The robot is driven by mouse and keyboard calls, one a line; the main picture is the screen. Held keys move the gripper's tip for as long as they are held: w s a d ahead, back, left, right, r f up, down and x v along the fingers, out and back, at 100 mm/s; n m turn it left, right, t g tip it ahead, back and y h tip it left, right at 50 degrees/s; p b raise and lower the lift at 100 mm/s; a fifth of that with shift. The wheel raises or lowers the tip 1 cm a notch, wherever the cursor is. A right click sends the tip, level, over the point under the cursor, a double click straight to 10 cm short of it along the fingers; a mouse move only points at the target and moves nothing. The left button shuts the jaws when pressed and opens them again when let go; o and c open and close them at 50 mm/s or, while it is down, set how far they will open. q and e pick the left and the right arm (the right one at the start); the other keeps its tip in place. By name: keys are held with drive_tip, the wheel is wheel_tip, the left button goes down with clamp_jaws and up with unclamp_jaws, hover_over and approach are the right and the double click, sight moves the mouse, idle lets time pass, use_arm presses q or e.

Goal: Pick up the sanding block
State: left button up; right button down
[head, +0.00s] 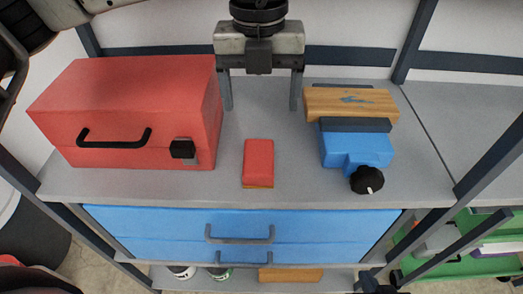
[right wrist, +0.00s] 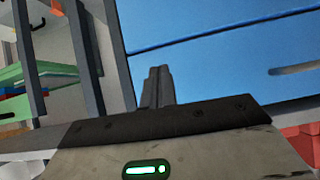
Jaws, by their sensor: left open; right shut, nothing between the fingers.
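The sanding block appears to be the red block (head: 258,160) with a thin tan lower edge. It lies on the grey bench top, near the middle of its front part. My left gripper (head: 261,104) is open and empty above the bench, behind the block in the head view. Its two fingers point down, wide apart and clear of the block. My right gripper (right wrist: 158,88) is shut and empty in the right wrist view, in front of the blue drawers. The block is not seen in that view.
A red toolbox (head: 130,110) stands on the bench to the left. A blue vise (head: 355,148) with a wooden board (head: 350,104) stands to the right. The bench top (head: 215,185) around the block is clear. Blue drawers (head: 170,225) are below.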

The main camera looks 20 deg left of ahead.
use_arm(q)
drive_tip(key=p, duration=0.1)
hover_over(259, 155)
drive_tip(key=f, duration=0.9)
drive_tip(key=shift+s+f, duration=0.2)
drive_tip(key=shift+f, duration=0.1)
drive_tip(key=shift+w+f+p, duration=0.15)
drive_tip(key=shift+f+p, duration=0.8)
drive_tip(key=shift+f, duration=2)
drive_tip(key=shift+r, duration=0.1)
drive_tip(key=c, duration=1.1)
